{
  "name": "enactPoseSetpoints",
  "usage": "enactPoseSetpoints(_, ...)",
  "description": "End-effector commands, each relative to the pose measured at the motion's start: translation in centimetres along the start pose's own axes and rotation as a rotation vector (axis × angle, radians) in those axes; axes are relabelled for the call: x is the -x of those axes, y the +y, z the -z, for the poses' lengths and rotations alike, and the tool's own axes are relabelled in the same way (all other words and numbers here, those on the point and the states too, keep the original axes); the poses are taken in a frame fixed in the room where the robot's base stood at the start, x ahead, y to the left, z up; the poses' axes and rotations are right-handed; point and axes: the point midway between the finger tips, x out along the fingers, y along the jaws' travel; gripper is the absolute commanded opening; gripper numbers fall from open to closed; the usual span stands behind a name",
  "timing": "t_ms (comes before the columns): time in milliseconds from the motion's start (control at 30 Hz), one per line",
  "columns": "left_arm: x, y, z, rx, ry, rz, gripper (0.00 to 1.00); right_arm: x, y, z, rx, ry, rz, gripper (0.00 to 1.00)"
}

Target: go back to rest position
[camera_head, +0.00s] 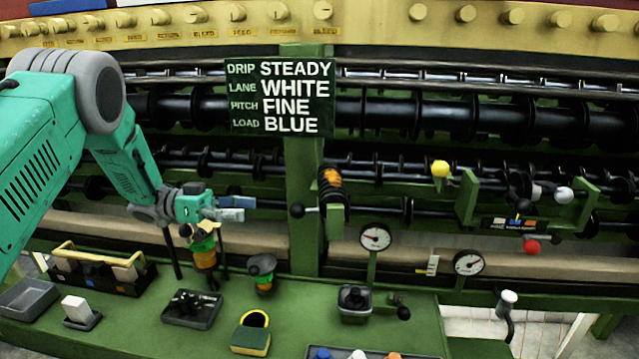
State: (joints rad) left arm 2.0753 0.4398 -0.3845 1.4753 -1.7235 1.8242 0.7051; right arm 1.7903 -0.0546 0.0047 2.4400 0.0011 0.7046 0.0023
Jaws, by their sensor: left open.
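My left arm comes in from the left, and my left gripper (237,208) is open and empty. It hangs above the green bench, in front of the machine's rollers and left of the green post. In the picture it lies just above a spool with orange and green bands (204,252); I cannot tell the gap between them. My right gripper is not in view.
The green bench (290,318) holds a tray with a yellow handle (105,270), a dark tray (192,308), a yellow-green sponge (251,340) and a capped bottle (262,272). A sign (280,97), gauges (375,237) and lever knobs (440,168) stand behind.

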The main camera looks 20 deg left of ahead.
Motion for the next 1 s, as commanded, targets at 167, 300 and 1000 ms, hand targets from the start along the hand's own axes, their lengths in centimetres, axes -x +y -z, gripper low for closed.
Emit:
enactPoseSetpoints(167, -0.4, -0.2, -0.3, 0.002, 0.006, 0.017, 0.49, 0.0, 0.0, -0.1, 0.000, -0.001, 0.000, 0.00)
enactPoseSetpoints(300, -3.2, -1.5, -3.1, 0.024, 0.030, 0.163, 0.49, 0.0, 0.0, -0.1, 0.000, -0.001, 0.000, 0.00)
enactPoseSetpoints(1000, -2.6, 19.4, -36.1, 0.715, -0.907, 1.087, 0.49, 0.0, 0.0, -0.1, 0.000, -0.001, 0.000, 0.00)
